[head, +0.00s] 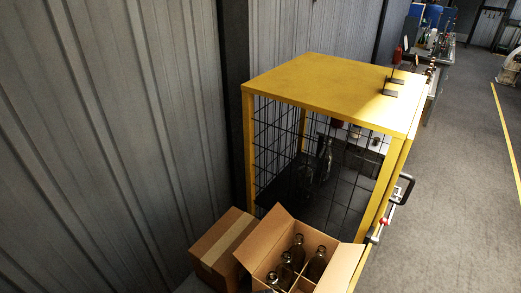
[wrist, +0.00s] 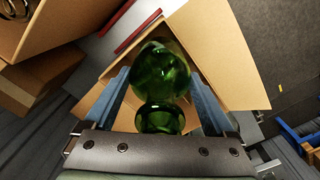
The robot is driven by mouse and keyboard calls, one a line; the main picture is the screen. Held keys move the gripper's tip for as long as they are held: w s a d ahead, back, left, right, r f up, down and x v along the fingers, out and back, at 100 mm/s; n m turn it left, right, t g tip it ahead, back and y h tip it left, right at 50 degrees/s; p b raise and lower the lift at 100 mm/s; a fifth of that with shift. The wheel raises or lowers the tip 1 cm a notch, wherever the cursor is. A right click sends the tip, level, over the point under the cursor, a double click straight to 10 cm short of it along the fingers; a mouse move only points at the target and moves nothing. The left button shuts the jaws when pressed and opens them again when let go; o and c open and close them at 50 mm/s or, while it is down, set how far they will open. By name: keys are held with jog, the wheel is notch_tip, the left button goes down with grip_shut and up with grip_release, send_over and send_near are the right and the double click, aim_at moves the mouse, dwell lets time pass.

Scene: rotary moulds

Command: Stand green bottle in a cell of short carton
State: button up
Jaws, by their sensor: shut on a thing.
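My gripper (wrist: 162,95) shows in the wrist view, with a blue-grey finger on each side of the green bottle (wrist: 162,75). It is shut on the bottle, whose neck end points at the camera. The head view does not show my gripper or this bottle. Beyond the bottle in the wrist view is an open carton (wrist: 215,50) with its flaps spread. The bottle covers most of this carton's inside, so I cannot see its cells or tell whether the bottle's base is inside or above it.
In the head view, an open carton (head: 262,243) holds several dark bottles (head: 298,250) beside a closed box (head: 222,240). A yellow-framed mesh cage (head: 320,85) stands behind them. Another carton (wrist: 80,25) is at the wrist view's upper left. The floor at right (head: 455,200) is clear.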

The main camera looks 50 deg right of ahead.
notch_tip(320, 180, down, 11)
jog(key=b, duration=0.7)
jog(key=shift+r+b, duration=0.2)
jog(key=shift+b, duration=0.2)
jog(key=o, duration=1.5)
jog(key=shift+c, duration=0.2)
notch_tip(320, 180, up, 10)
jog(key=p, duration=1)
